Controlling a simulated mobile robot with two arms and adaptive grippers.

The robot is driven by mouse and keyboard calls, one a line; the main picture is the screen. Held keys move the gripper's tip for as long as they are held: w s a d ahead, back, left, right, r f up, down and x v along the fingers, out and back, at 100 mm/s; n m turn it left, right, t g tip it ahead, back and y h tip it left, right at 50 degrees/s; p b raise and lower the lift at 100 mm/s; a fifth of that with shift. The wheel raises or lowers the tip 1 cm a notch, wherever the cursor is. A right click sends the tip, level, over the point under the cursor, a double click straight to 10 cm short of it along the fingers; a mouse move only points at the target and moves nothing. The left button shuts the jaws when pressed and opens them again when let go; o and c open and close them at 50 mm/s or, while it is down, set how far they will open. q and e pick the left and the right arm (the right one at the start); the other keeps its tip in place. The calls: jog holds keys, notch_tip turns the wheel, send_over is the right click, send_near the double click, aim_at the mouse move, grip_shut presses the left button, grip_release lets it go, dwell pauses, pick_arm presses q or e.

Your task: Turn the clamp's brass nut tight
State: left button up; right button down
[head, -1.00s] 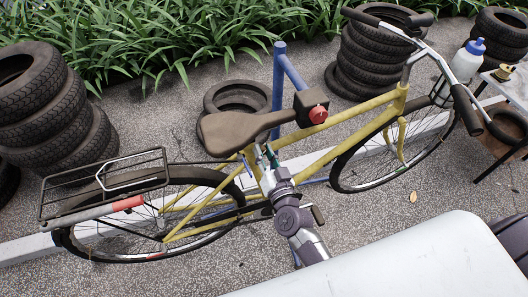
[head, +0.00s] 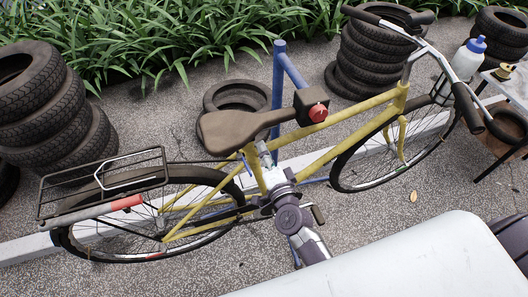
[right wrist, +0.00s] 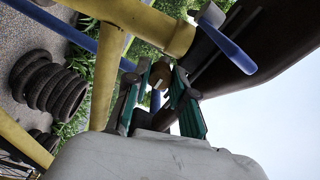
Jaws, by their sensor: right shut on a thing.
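A yellow bicycle (head: 325,158) has a brown saddle (head: 245,131). In the right wrist view, a blue lever (right wrist: 228,47) sits beside the yellow frame tube (right wrist: 165,30), at what looks like the seat clamp. My right gripper (right wrist: 159,76) has green-padded fingers closed around a small brass-coloured piece (right wrist: 157,83), apparently the clamp's nut. In the head view my right gripper (head: 263,158) reaches up just below the saddle. There its fingertips and the nut are mostly hidden. My left gripper is not in view.
Tyre stacks (head: 372,62) stand behind and at the left (head: 55,110). A rear rack (head: 105,185) lies left of my arm. A bottle (head: 468,58) stands at the right.

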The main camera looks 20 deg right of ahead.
jog(key=shift+m, duration=0.6)
jog(key=c, duration=1)
grip_release()
jog(key=s, duration=1.2)
jog(key=shift+d, duration=0.2)
